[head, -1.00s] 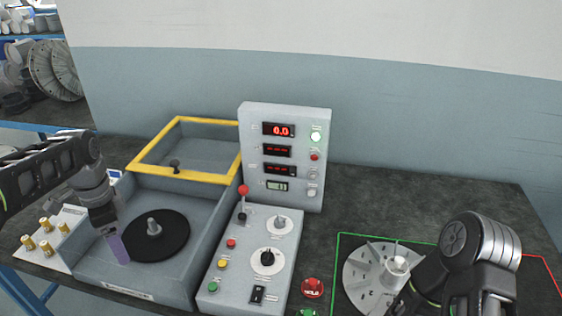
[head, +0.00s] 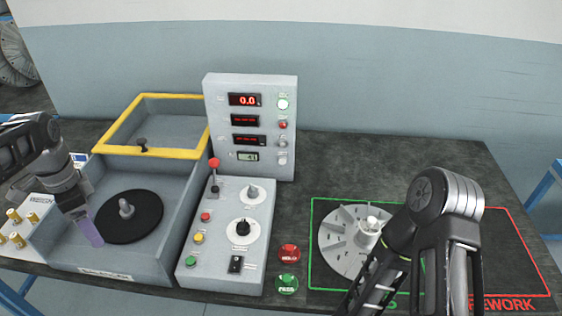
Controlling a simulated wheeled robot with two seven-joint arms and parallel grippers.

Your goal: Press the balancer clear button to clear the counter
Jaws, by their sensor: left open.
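The balancer's upright grey panel (head: 250,125) stands at the back centre. It has red displays, a small green-grey counter display (head: 247,156) whose digits are hard to read, and a column of small buttons on its right side. These are a lit white-green one (head: 283,104), a red one (head: 283,124) and two pale ones, the lower being (head: 282,160). Their labels are too small to read, so I cannot tell which is clear. My left gripper (head: 92,236), with a purple pad, is open and empty over the balancer's left tub, away from the panel. My right gripper is out of view.
The sloped control box (head: 206,262) has a red-topped lever (head: 214,164), knobs and buttons. Red (head: 289,252) and green (head: 287,283) buttons sit on the bench. A grey impeller (head: 337,245) lies in the green outline. My right arm covers part of it. A yellow-framed lid (head: 152,151) stands raised.

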